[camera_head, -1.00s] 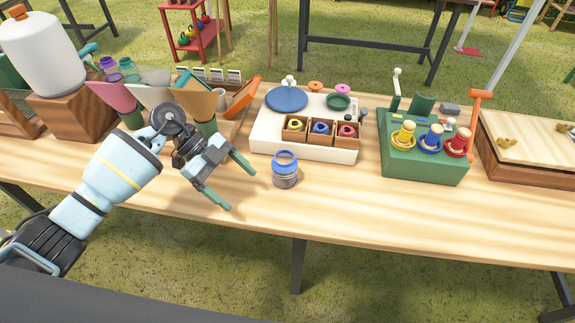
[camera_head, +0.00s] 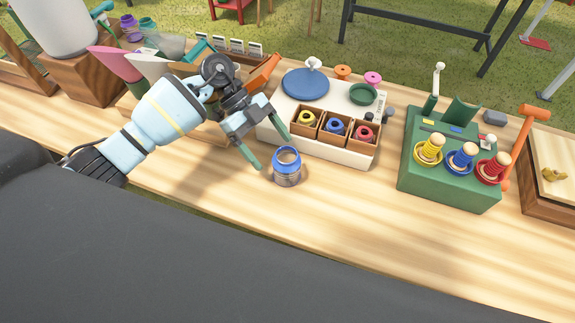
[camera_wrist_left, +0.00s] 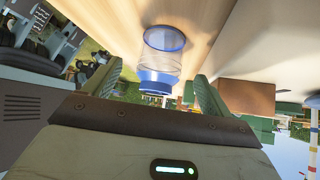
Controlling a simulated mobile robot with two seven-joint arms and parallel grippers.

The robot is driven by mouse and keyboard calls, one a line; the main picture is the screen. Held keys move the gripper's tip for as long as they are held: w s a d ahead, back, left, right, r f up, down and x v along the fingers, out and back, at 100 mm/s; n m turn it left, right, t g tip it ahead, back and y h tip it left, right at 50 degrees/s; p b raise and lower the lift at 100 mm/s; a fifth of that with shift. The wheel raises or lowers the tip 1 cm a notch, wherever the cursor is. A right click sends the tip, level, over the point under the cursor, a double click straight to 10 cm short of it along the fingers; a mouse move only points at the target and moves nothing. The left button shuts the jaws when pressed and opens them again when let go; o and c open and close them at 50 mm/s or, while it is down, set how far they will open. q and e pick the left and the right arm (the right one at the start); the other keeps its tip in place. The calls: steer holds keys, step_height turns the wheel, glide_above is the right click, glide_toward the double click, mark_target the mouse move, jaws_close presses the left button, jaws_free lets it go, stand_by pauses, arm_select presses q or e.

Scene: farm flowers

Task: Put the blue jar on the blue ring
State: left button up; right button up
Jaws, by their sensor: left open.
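The blue jar (camera_head: 287,176), clear with a blue band at its top, stands upright on the wooden table in front of the white board. My left gripper (camera_head: 269,151) is open, its green fingers at the jar's left and far side. In the left wrist view the jar (camera_wrist_left: 161,58) shows between the open fingers, and I cannot tell whether they touch it. A blue ring (camera_head: 448,165) lies on the green stand at the right, around the base of a blue spool (camera_head: 463,157). My right gripper is not in view.
The white board (camera_head: 345,156) holds a blue disc (camera_head: 305,85) and wooden boxes with coloured spools. The green stand (camera_head: 450,194) also carries a yellow and a red spool. An orange hammer (camera_head: 520,145) stands beside it. The table between jar and stand is clear.

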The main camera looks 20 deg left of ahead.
mark_target(285, 167)
arm_select(q)
steer(key=shift+x, duration=0.8)
steer(key=shift+d+f, duration=0.3)
steer(key=x, duration=0.4)
steer(key=shift+s+d+f, duration=0.1)
steer(key=shift+d, duration=0.05)
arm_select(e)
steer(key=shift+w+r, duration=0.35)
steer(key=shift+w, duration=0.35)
arm_select(q)
steer(key=shift+c, duration=0.2)
